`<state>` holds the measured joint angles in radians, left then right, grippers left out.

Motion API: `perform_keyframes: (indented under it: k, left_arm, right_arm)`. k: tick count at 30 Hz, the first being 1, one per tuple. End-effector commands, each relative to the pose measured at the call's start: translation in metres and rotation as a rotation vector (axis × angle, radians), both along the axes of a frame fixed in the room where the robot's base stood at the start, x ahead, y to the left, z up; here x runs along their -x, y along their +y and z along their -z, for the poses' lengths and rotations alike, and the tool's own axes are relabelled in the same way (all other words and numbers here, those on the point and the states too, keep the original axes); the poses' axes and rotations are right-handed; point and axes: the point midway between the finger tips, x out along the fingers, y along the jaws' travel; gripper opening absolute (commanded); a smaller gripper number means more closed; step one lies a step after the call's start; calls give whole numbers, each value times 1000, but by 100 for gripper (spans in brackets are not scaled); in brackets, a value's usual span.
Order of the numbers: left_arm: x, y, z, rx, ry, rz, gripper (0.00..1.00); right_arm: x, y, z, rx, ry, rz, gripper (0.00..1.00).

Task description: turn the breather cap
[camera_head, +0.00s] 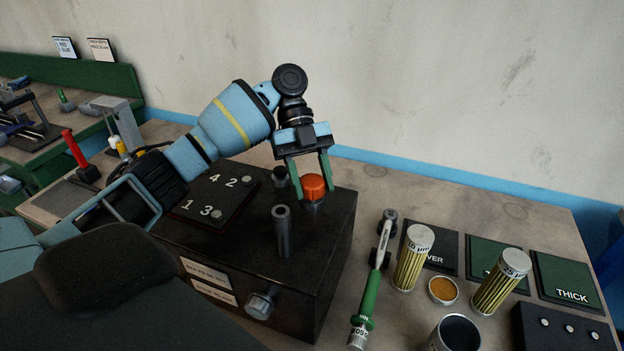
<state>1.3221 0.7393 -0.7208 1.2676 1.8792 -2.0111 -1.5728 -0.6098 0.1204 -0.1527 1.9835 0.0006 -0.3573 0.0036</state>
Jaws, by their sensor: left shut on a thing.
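The breather cap (313,187) is a small orange-red cap on a short grey neck, on top of the black box (330,235) near its back right corner. My left gripper (311,186) points down over it with its two green fingers on either side. The fingers are shut on the cap, which sits upright on its neck. My right gripper is not in the view.
A grey pipe (282,232) stands on the box, left of the cap.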

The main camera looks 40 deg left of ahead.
Motion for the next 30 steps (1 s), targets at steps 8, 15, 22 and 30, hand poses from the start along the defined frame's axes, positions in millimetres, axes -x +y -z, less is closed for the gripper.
perform_keyframes:
  k: [8, 15, 22, 30]
  left_arm:
    - [0, 0, 0, -1, -1, -1, 63]
    - [0, 0, 0, -1, 0, -2, 67]
    - [-3, 4, -4, -3, -1, -1, 67]
    - [-14, 20, -24, -3, -1, -3, 67]
  right_arm:
    - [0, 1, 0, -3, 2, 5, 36]
    - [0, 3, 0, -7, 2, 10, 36]
    - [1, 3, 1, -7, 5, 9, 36]
    - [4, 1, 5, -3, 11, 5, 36]
